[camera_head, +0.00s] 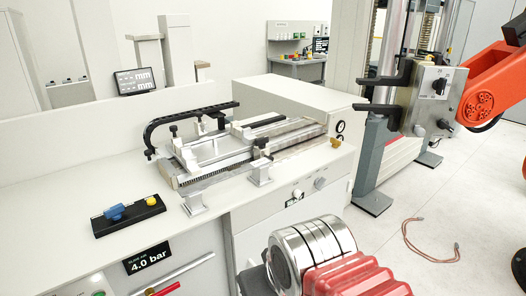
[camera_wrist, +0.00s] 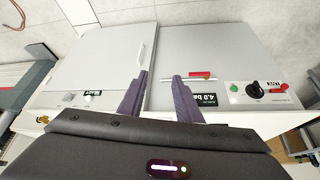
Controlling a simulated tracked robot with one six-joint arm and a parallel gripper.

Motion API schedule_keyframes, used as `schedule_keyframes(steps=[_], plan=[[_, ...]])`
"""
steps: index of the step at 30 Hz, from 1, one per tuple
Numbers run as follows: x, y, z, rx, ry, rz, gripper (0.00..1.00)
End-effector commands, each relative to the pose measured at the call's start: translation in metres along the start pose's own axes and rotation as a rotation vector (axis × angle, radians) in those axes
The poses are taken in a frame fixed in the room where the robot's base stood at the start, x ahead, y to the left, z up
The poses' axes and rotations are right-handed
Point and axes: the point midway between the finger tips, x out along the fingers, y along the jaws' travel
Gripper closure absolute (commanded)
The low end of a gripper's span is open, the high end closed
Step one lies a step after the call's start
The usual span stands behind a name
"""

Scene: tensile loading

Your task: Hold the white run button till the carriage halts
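The white run button (camera_head: 297,192) sits on the cabinet front just above a small black label, beside a grey knob, in the head view. In the wrist view the label (camera_wrist: 92,93) shows upside down at left; the button itself is too small to make out surely. The carriage (camera_head: 207,150) appears to be the pale frame on the toothed slide on the bench top. My gripper (camera_wrist: 160,76) has its two purple fingers apart with nothing between them. It hangs before the cabinets, to one side of the run label and not touching the button.
A 4.0 bar display (camera_head: 147,257) is on the left cabinet, with a red-handled lever (camera_wrist: 202,75) near it. A black block (camera_head: 128,215) with blue and yellow knobs lies on the bench. A loose cable (camera_head: 432,240) lies on the floor at right.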

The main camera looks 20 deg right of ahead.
Motion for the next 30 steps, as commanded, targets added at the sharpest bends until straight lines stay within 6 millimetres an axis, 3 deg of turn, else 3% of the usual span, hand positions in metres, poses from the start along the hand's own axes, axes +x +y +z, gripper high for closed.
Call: schedule_keyframes(steps=[12, 25, 30], plan=[[0.0000, 0.0000, 0.0000, 0.000, 0.000, 0.000, 0.69], [0.0000, 0.0000, 0.0000, 0.000, 0.000, 0.000, 0.98], [0.0000, 0.0000, 0.0000, 0.000, 0.000, 0.000, 1.00]])
